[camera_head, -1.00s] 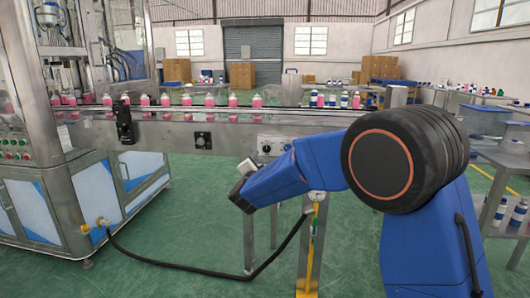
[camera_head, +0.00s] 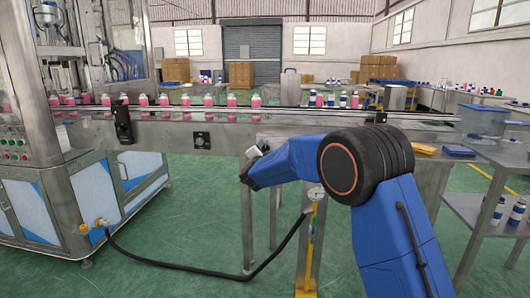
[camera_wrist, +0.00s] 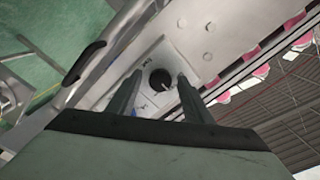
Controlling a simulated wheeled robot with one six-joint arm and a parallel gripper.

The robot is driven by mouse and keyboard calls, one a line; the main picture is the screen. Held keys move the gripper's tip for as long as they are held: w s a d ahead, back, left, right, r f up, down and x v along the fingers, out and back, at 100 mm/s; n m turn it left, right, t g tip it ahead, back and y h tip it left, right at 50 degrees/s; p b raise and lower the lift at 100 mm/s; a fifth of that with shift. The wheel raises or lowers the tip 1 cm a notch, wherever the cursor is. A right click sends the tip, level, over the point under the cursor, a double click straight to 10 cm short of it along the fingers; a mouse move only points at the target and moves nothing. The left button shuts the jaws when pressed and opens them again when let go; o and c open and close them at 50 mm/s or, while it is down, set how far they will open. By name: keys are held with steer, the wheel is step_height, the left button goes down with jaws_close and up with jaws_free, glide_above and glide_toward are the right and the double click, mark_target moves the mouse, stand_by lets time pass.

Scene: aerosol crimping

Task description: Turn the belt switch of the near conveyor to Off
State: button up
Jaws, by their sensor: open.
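The near conveyor (camera_head: 225,133) runs across the head view, with a row of pink bottles on its belt. In the wrist view a round black knob with a light mark (camera_wrist: 160,82) sits on a pale plate (camera_wrist: 150,62) on the conveyor's side. My gripper (camera_wrist: 158,77) is open, with one finger on each side of the knob. I cannot tell whether the fingers touch it. In the head view my gripper's end (camera_head: 252,160) is at the conveyor's front side, and my arm hides the panel there.
A post with a gauge (camera_head: 316,194) stands below my arm. A black hose (camera_head: 190,268) lies on the green floor. A steel machine (camera_head: 35,150) stands at left.

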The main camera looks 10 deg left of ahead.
steer(key=c, duration=1.1)
steer(key=shift+o, duration=0.2)
steer(key=shift+n, duration=0.4)
steer(key=n, duration=0.3)
steer(key=shift+n, duration=0.4)
steer(key=n, duration=0.5)
steer(key=shift+n, duration=0.3)
steer(key=o, duration=1.1)
steer(key=shift+c, duration=0.2)
